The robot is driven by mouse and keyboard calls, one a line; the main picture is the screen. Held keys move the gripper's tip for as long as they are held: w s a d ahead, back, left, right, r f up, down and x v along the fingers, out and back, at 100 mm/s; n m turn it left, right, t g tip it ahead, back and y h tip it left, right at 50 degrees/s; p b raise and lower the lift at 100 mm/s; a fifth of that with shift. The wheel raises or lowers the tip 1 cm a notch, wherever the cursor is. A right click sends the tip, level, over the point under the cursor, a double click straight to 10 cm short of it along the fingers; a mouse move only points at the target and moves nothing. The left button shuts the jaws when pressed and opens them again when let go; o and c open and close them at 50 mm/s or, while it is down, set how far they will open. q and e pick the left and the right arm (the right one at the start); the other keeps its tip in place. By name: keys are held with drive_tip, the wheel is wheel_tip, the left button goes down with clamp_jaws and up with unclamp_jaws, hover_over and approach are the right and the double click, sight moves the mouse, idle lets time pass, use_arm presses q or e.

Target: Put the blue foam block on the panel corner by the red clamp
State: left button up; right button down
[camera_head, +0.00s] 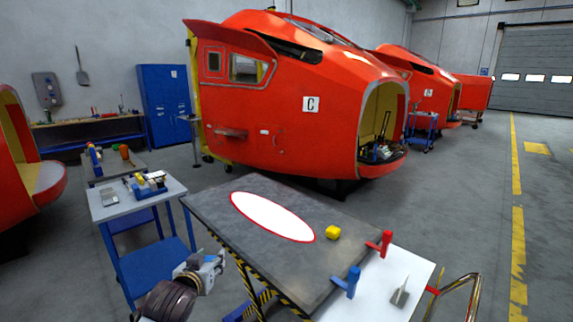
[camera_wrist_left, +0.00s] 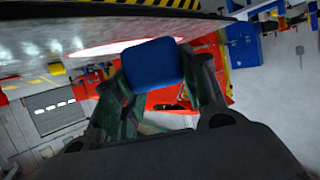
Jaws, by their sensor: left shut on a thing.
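In the left wrist view my left gripper (camera_wrist_left: 156,82) is shut on the blue foam block (camera_wrist_left: 152,62), which sits between its fingertips. In the head view this gripper (camera_head: 212,264) is low, left of the dark grey panel (camera_head: 265,255) and beside its near left edge. I cannot make out the block there. The red clamp (camera_head: 384,241) stands upright at the panel's right corner. A blue clamp (camera_head: 349,281) stands at the near corner. My right gripper is out of view.
A yellow block (camera_head: 333,233) lies on the panel, near the red-rimmed white oval (camera_head: 272,216). A white surface (camera_head: 385,283) with a grey scraper-like tool (camera_head: 400,294) is right of the panel. A tool trolley (camera_head: 110,206) stands to the left. The panel between oval and blue clamp is bare.

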use_arm(q)
drive_tip(key=s+f, duration=0.5)
drive_tip(key=f, duration=0.5)
drive_tip(key=shift+s+f, duration=0.3)
drive_tip(key=shift+f, duration=0.1)
drive_tip(key=shift+f, duration=0.1)
drive_tip(key=s+f, duration=0.6)
drive_tip(key=f, duration=0.5)
drive_tip(key=shift+f, duration=0.2)
drive_tip(key=shift+s, duration=0.2)
